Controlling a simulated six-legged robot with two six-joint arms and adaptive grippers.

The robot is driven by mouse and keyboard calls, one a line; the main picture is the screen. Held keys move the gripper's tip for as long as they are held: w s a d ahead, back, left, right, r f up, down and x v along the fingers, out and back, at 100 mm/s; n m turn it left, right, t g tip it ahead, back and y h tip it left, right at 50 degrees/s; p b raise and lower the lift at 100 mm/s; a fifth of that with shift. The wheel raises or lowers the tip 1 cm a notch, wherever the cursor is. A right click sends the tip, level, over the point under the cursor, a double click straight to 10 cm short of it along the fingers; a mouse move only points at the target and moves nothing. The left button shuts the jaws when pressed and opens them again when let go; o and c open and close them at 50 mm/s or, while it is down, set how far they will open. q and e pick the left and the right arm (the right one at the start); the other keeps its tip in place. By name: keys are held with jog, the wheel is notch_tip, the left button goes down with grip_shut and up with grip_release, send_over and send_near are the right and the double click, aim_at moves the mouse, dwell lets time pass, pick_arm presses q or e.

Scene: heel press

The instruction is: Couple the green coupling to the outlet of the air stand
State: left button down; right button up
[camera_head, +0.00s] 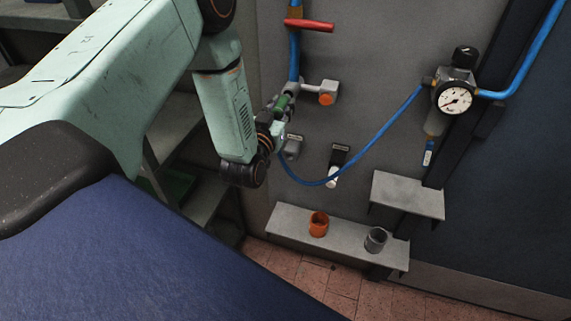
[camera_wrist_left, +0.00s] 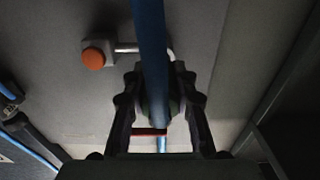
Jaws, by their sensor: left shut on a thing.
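My left gripper (camera_head: 277,112) is shut on the green coupling (camera_head: 283,103) in front of the grey wall. A blue hose (camera_head: 347,172) hangs from the coupling in a loop and rises to the gauge unit. The blue pipe (camera_head: 294,58) of the air stand, with a red handle (camera_head: 309,25), comes down just above the coupling. Its lower end, the outlet, is hidden or too small to tell whether it touches the coupling. In the left wrist view both fingers (camera_wrist_left: 160,105) flank the dark coupling, with the blue hose (camera_wrist_left: 149,35) running into it. My right gripper is not in view.
An orange knob (camera_head: 327,98) on a grey arm is close right of the coupling. A pressure gauge (camera_head: 455,98) is on the right. Below are a grey shelf (camera_head: 345,241) with an orange cup (camera_head: 318,223) and a grey cup (camera_head: 376,239), and a small bracket (camera_head: 408,193).

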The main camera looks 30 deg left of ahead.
pick_arm(q)
jog(key=shift+b+x, duration=0.3)
jog(key=shift+x, duration=0.75)
jog(key=c, duration=1.4)
grip_release()
jog(key=shift+r, duration=0.1)
jog(key=o, duration=0.4)
jog(key=shift+w, duration=0.15)
jog(key=shift+s, duration=0.3)
jog(key=v, duration=1.1)
jog(key=shift+s, duration=0.3)
